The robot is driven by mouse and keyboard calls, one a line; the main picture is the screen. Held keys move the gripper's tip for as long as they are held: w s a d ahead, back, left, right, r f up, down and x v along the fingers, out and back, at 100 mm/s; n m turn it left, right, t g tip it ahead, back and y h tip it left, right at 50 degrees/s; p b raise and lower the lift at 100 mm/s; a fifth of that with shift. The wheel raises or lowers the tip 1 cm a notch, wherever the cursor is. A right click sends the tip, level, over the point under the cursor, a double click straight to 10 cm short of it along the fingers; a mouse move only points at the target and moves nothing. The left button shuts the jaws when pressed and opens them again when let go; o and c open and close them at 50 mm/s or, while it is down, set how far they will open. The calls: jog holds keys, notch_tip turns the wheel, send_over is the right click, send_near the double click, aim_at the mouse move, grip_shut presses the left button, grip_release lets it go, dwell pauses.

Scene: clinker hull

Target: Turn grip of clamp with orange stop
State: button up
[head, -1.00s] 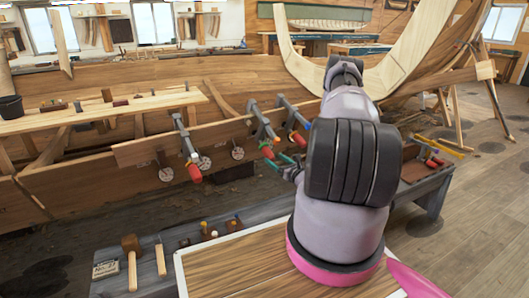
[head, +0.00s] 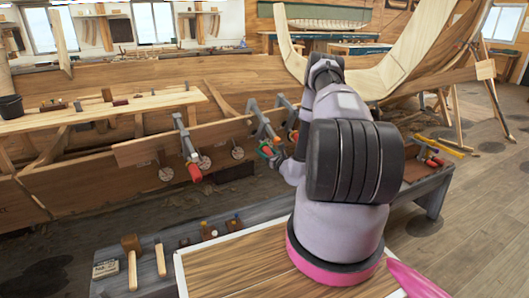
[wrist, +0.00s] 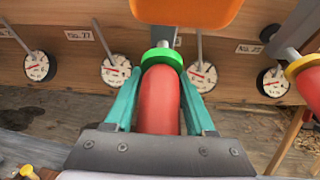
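In the wrist view a red clamp grip (wrist: 160,100) with a green collar (wrist: 162,58) points toward me. An orange block (wrist: 187,10), apparently the clamp's stop, is just above it, cut off by the top edge. My gripper (wrist: 161,76) has its teal fingers on both sides of the red grip, just below the collar. The fingertips look very close to the grip; whether they press on it I cannot tell. In the head view my gripper (head: 270,152) is at the middle clamp (head: 263,122), whose grip is largely hidden by my arm and fingers.
A clamp with a yellow collar (wrist: 304,66) is close on the right in the wrist view. Another clamp (head: 186,140) is at left on the plank. Several round dials (wrist: 115,70) hang along the plank. A low bench (head: 120,250) with mallets lies below.

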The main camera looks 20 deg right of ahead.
grip_shut()
jog(key=m+y, duration=0.1)
jog(key=y, duration=0.1)
jog(key=m+y, duration=0.1)
jog(key=shift+s+a+g+y, duration=0.1)
jog(key=shift+a+g+y, duration=0.1)
jog(key=shift+g+y, duration=0.15)
jog(key=shift+s+a+r+m+y, duration=0.1)
jog(key=shift+m+y, duration=0.3)
jog(key=shift+y, duration=0.3)
jog(key=shift+a+r+m+y, duration=0.1)
jog(key=shift+m+y, duration=0.3)
jog(key=shift+y, duration=0.25)
jog(key=o, duration=0.5)
grip_release()
jog(key=shift+o, duration=0.2)
